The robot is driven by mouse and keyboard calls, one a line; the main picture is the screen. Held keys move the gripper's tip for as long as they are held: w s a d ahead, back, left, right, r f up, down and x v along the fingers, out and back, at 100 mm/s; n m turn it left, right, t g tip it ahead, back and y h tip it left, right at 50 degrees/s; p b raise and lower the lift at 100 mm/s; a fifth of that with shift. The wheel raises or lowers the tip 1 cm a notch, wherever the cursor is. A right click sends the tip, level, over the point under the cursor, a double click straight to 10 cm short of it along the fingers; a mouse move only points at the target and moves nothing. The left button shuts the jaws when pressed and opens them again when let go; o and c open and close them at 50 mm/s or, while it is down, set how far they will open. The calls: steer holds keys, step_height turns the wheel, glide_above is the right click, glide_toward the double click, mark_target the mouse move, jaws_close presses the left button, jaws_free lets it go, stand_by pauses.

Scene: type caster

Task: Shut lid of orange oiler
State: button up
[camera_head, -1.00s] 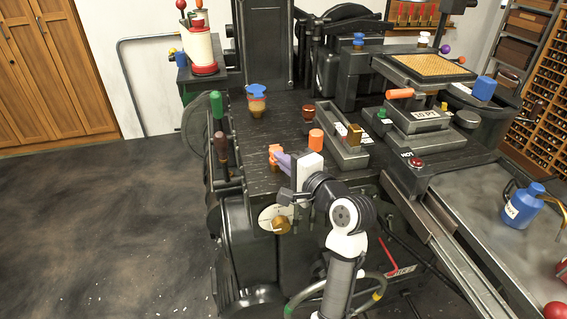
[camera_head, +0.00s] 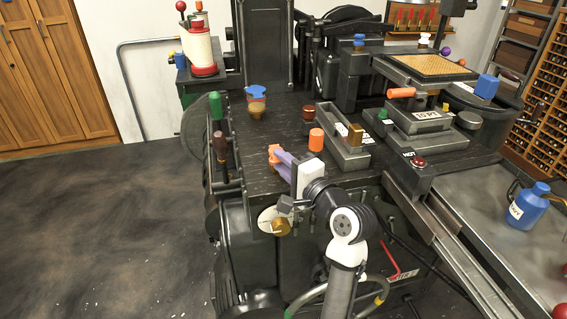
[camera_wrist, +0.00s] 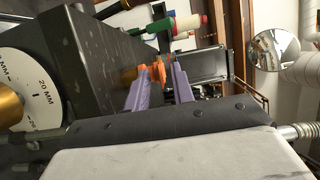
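The orange oiler (camera_head: 273,151) is a small cup at the front left edge of the black machine top. The orange parts look like separate pieces; I cannot tell the lid's exact angle. My gripper (camera_head: 280,156) is at the oiler, with its purple fingers spread. In the wrist view my gripper (camera_wrist: 164,68) has a gap between its fingertips, and the orange piece is close to the left fingertip. Contact is unclear.
An orange cylinder (camera_head: 316,139) stands just right of my gripper. A cup with a blue top (camera_head: 256,92) stands farther back. Green (camera_head: 217,106) and brown (camera_head: 220,145) handles rise along the left edge. A grey metal tray (camera_head: 343,150) lies to the right.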

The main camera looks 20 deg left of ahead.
steer(key=b+v, duration=0.2)
steer(key=v, duration=1.1)
steer(key=shift+s+d, duration=0.3)
